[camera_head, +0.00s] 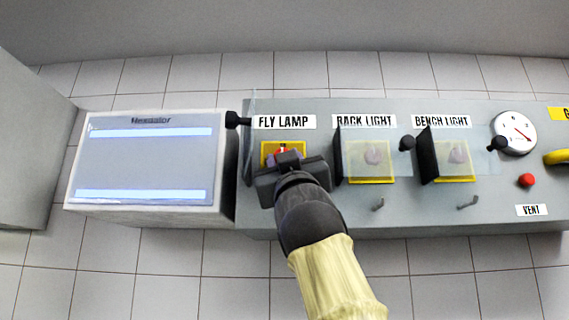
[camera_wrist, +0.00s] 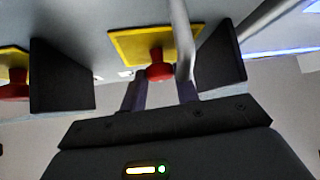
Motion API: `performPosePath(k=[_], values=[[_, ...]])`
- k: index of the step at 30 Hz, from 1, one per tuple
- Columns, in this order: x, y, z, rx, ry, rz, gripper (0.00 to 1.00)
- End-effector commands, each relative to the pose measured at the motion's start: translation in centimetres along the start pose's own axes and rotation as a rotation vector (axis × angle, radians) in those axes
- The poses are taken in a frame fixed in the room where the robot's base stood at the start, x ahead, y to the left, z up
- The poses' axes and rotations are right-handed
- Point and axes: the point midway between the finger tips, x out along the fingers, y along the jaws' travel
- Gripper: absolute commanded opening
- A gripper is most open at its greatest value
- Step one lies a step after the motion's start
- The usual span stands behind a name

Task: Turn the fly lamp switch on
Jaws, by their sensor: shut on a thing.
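The fly lamp switch (camera_head: 281,151) is a red knob on a yellow plate (camera_head: 267,149), below the FLY LAMP label (camera_head: 284,122) on the grey panel. My gripper (camera_head: 286,160) is over the switch and hides most of it in the head view. In the wrist view, the red knob (camera_wrist: 159,71) stands out from its yellow plate (camera_wrist: 130,46), with the fingers of my gripper (camera_wrist: 160,88) on either side. The gripper is shut on the knob. The exact finger contact is partly hidden, and the knob's setting is hard to read.
A clear cover (camera_head: 250,100) stands raised beside the fly lamp switch. Clear covers lie over the RACK LIGHT switch (camera_head: 372,157) and BENCH LIGHT switch (camera_head: 457,157). A white box with a screen (camera_head: 140,165) stands left. A gauge (camera_head: 514,133) and red button (camera_head: 526,180) are right.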

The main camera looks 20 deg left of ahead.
Motion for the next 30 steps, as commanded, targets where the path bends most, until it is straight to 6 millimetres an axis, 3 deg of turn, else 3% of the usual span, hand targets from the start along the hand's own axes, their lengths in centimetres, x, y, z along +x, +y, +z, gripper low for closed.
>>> performPosePath(k=[8,9,12,22,30], values=[[0.0,-0.6,0.5,0.004,-0.011,-0.006,0.08],[0.0,-0.6,0.5,0.004,-0.012,-0.007,0.36],[0.0,-0.6,0.4,0.004,-0.01,-0.007,0.51],[-0.2,-0.1,0.4,0.0,-0.007,-0.001,0.51],[-2.1,-0.3,0.6,0.002,-0.006,-0.002,0.51]])
